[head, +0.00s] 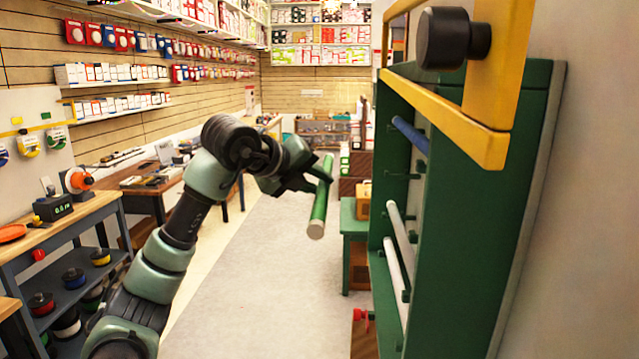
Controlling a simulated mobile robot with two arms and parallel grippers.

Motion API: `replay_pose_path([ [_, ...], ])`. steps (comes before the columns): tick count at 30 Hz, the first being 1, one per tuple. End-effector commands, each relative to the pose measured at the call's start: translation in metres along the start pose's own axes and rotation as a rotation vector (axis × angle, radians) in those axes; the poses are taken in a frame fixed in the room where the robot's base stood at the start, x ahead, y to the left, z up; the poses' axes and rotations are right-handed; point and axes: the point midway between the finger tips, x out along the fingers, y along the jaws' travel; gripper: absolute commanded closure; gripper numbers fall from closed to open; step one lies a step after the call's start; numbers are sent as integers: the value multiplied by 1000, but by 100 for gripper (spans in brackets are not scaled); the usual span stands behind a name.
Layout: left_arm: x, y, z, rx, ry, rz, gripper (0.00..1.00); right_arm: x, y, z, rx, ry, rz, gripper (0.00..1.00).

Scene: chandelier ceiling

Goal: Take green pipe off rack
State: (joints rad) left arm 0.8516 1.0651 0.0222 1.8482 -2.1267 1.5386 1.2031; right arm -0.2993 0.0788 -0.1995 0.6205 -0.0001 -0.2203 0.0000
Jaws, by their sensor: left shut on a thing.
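The green pipe (321,198) is held in the air to the left of the rack, tilted, with its pale end toward me. My left gripper (312,187) is shut on the green pipe near its middle; the fingers are partly hidden by the wrist. The green rack (465,200) stands on the right wall, clear of the pipe. A blue pipe (410,134) sits in its upper part, and two white pipes (400,233) sit lower. My right gripper is not in view.
A yellow frame (485,148) with a black knob (452,38) juts out at the upper right. A green table (354,222) stands behind the rack. A workbench (70,228) with spools is at left. The floor (255,270) between is clear.

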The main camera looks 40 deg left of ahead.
Motion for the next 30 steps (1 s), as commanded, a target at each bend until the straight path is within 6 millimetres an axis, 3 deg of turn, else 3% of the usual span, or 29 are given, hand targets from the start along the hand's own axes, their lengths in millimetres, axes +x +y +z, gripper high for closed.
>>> replay_pose_path([
  [30, -46, 67, 47, -1, -3, 1, 100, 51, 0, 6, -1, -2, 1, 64],
])
